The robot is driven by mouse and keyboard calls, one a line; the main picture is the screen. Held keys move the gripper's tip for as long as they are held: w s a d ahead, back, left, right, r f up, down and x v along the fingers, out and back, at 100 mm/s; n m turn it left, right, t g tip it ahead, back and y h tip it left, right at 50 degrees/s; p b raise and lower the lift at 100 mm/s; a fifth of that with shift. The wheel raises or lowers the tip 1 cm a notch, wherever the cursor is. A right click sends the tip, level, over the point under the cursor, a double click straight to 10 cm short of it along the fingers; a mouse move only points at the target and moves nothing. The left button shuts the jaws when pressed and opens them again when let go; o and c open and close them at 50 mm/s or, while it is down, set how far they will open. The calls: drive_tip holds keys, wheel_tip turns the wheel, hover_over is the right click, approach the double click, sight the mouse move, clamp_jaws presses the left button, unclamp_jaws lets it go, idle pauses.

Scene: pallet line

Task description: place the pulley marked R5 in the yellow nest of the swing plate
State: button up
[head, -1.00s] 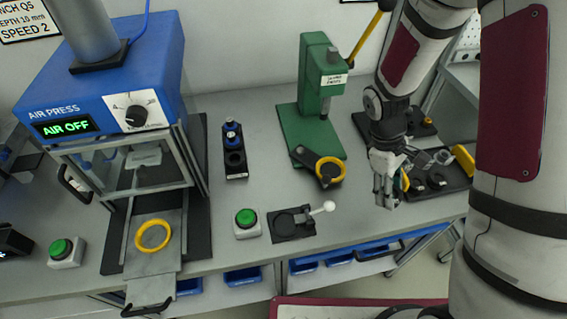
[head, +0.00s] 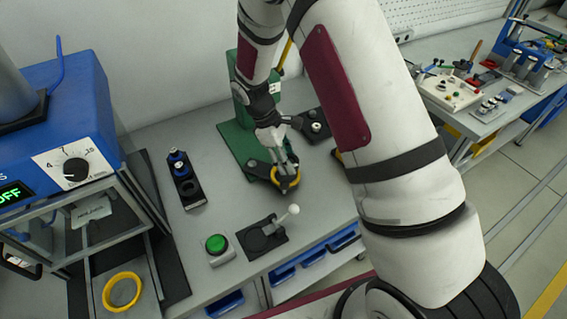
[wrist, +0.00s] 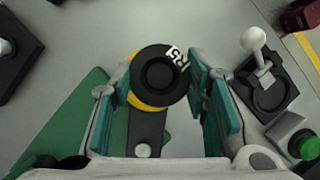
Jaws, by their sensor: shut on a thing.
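A dark round pulley marked R5 (wrist: 160,75) is between the fingers of my gripper (wrist: 162,80), which is shut on it. It also shows my gripper in the head view (head: 287,180), at the free end of the dark swing plate (head: 257,169). The yellow nest (head: 275,174) is partly hidden by my fingers there. In the wrist view the yellow nest (wrist: 146,105) peeks out below and left of the pulley, so the two overlap but are not fully in line. I cannot tell whether the pulley touches the nest.
The green press (head: 238,140) stands behind the swing plate. A dark fixture with a white-knobbed lever (head: 265,237) and a green button box (head: 217,247) are in front. A black block with blue parts (head: 184,180) stands left.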

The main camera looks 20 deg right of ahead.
drive_tip(key=shift+w+a, duration=0.2)
drive_tip(key=shift+w, duration=0.4)
drive_tip(key=shift+w+a+f, duration=0.1)
drive_tip(key=shift+w+f, duration=0.15)
drive_tip(key=shift+w, duration=0.05)
wheel_tip(320, 180, down, 2)
drive_tip(key=shift+s+f+p, duration=0.1)
drive_tip(key=shift+s+p, duration=0.05)
drive_tip(key=shift+p, duration=0.3)
drive_tip(key=shift+f, duration=0.5)
drive_tip(key=shift+f, duration=0.1)
drive_tip(key=shift+f, duration=0.35)
drive_tip(key=shift+f, duration=0.15)
drive_tip(key=o, duration=1)
drive_tip(key=shift+c, duration=0.2)
